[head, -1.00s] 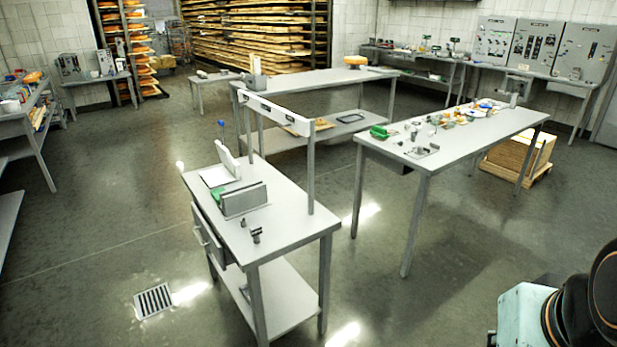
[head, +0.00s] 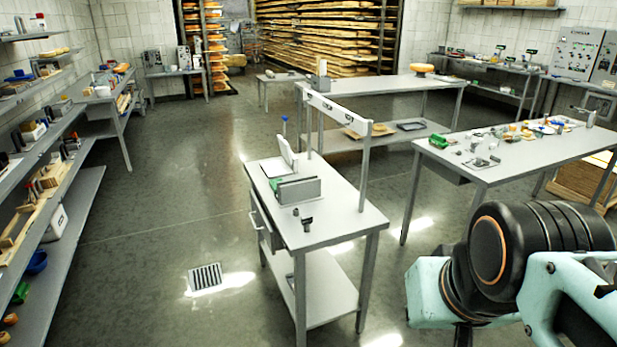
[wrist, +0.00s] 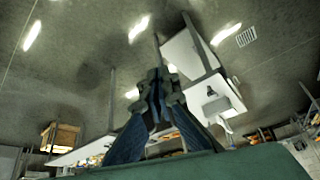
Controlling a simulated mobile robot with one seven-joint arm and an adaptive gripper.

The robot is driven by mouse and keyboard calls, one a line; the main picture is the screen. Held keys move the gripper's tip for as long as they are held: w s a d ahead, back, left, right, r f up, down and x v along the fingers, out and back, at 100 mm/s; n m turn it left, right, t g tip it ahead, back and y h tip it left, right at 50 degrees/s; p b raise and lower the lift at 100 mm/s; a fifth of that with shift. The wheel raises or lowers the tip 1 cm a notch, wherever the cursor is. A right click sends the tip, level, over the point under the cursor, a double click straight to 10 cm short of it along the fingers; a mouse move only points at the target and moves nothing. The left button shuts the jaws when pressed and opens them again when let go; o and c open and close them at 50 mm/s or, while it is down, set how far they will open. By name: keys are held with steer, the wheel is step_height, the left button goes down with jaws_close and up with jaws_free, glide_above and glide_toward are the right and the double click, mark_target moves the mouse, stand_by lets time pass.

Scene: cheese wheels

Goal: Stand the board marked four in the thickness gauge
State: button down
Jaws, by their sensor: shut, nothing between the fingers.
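My gripper (wrist: 158,82) shows in the wrist view with its dark fingers together and nothing between them, away from any table. In the head view my arm fills the lower right and the fingers cannot be made out. On the nearest small table (head: 345,218) stands a grey upright plate-like piece (head: 299,191) with a green part at its left end. Behind it is a white upright plate (head: 289,153) beside a blue-knobbed rod (head: 284,120). No mark of four is readable, and I cannot tell which piece is the thickness gauge or the board.
A crowded shelf unit (head: 62,225) lines the left side. A long table (head: 455,152) with many small tools stands at right. Another table (head: 385,88) holds a cheese wheel (head: 422,70) at the back. Open floor with a drain (head: 205,277) lies between shelves and small table.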

stand_by(0.4)
steer(key=c, duration=2)
jaws_free()
steer(key=shift+o, duration=0.2)
steer(key=shift+d, duration=0.1)
